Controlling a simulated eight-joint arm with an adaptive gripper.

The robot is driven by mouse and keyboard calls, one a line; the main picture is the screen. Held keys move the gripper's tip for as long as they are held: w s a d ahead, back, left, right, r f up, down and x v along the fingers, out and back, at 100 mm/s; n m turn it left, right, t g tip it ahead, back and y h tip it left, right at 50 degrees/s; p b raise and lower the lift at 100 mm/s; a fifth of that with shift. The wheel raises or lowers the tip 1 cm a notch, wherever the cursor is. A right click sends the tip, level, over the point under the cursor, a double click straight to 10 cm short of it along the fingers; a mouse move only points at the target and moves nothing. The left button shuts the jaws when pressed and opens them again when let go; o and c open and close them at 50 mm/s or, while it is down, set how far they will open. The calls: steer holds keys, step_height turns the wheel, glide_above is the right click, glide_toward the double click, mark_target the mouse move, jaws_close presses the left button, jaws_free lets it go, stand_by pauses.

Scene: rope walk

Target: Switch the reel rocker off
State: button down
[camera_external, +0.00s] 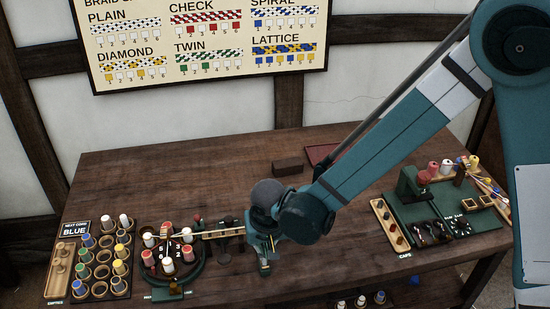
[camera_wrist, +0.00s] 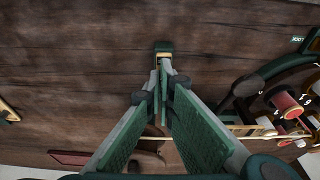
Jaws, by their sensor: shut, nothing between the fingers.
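My gripper (camera_external: 264,266) hangs low over the front of the wooden table, right of the round braiding machine. Its fingers are shut and empty, meeting at the tips in the wrist view (camera_wrist: 163,68). A small dark green block with a tan face (camera_wrist: 163,46) shows just beyond the fingertips; I cannot tell whether it is the rocker or touches them. The braiding machine (camera_external: 172,260) carries red and white bobbins and also shows at the right of the wrist view (camera_wrist: 285,100). No part is clearly readable as the reel rocker, nor its on or off position.
A rack of bobbins (camera_external: 101,262) stands at the left under a sign reading BLUE (camera_external: 74,230). A green workstation (camera_external: 430,208) with knobs is at the right, beside a caps tray (camera_external: 389,226). A brown block (camera_external: 288,167) lies farther back. The table's back left is clear.

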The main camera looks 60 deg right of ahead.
steer(key=shift+s+a+f+t+h+b, duration=0.2)
steer(key=shift+f+t+h+b, duration=0.15)
steer(key=shift+b, duration=0.15)
steer(key=shift+d+r, duration=0.1)
steer(key=shift+w+d, duration=0.1)
steer(key=shift+w, duration=0.1)
steer(key=shift+w+d, duration=0.35)
steer(key=shift+d, duration=0.05)
steer(key=shift+d, duration=0.1)
steer(key=shift+r, duration=0.3)
steer(key=s+a+p+v, duration=0.1)
steer(key=v, duration=0.5)
steer(key=a+f+p+v, duration=0.1)
steer(key=v, duration=0.6)
steer(key=shift+s+p, duration=0.3)
steer(key=shift+s, duration=0.1)
